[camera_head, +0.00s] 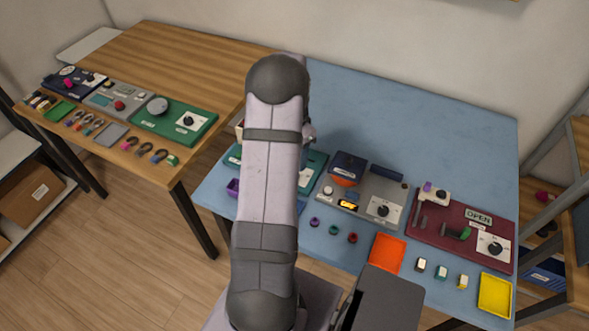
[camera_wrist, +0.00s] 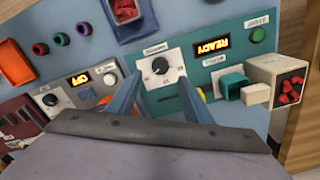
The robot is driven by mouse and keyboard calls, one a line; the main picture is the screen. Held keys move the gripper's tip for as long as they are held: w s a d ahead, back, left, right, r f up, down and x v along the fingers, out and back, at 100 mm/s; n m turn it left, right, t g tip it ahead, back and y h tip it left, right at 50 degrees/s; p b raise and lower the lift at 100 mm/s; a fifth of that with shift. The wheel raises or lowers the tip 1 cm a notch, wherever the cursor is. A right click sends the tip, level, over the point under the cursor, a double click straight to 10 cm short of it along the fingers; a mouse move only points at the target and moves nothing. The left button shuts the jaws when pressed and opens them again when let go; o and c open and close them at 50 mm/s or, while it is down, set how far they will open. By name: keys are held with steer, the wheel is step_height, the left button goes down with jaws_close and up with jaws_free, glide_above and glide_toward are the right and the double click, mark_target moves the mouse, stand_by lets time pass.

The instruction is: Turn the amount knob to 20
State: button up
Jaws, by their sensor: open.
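In the wrist view a dark round knob (camera_wrist: 160,66) with a pale pointer mark sits on a white dial plate (camera_wrist: 176,51) on a teal panel (camera_wrist: 160,103). The plate's lettering is too small to read, so I cannot confirm the knob's name or setting. My gripper (camera_wrist: 159,79) is open, with its two blue fingers at either side of the lower part of the plate. In the head view my arm hides the gripper and this knob; only parts of the teal panel (camera_head: 316,170) show.
A grey panel with another knob (camera_wrist: 50,99) and an OFF display (camera_wrist: 77,80) lies to the left.

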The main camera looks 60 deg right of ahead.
steer(key=shift+f+p, duration=1.25)
steer(key=shift+f, duration=2.3)
steer(key=c, duration=1.1)
